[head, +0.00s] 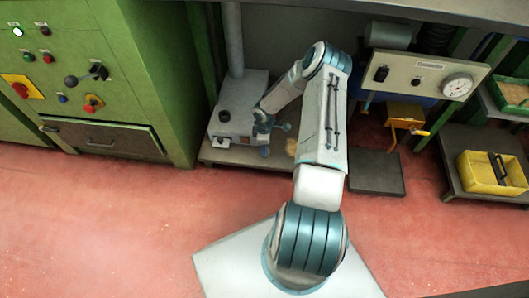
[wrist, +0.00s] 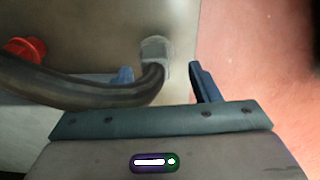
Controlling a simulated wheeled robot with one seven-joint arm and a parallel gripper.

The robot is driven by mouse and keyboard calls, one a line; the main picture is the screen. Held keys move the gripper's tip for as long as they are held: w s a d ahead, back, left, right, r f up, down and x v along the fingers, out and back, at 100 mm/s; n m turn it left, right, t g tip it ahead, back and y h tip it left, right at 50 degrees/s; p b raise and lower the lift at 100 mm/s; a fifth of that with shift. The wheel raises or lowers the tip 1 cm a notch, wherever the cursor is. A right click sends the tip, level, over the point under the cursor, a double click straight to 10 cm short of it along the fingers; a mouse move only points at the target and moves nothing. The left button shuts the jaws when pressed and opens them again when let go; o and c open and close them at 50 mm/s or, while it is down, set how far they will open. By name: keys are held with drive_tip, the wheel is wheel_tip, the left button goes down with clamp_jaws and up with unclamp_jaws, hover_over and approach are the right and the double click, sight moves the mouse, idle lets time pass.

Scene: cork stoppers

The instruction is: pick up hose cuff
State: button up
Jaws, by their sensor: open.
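The hose cuff (wrist: 156,49) is a short grey sleeve on the end of a dark, bent hose (wrist: 90,92) in the wrist view. It stands against a grey-beige surface. My gripper (wrist: 160,70) is open, with one blue finger on each side of the cuff and hose end. The left finger is partly hidden behind the hose; the right finger is clear of the cuff, with a gap. I cannot tell if the left finger touches it. In the head view my gripper (head: 266,139) is small, low beside a grey machine base, and I cannot make out the cuff there.
A red fitting (wrist: 24,49) sits left of the cuff. In the head view, a green control cabinet (head: 110,75) stands left and a panel with a gauge (head: 425,75) right. A yellow bin (head: 480,187) stands on a low platform at right. The red floor (head: 120,230) in front is open.

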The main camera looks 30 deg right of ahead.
drive_tip(key=f+b, duration=0.1)
drive_tip(key=f, duration=0.1)
drive_tip(key=f+b, duration=0.1)
drive_tip(key=f, duration=0.2)
drive_tip(key=shift+w+d+f+b, duration=0.15)
drive_tip(key=shift+d+f+b, duration=0.1)
drive_tip(key=shift+f+b, duration=0.15)
drive_tip(key=shift+r, duration=0.1)
drive_tip(key=c, duration=0.8)
drive_tip(key=shift+c, duration=0.2)
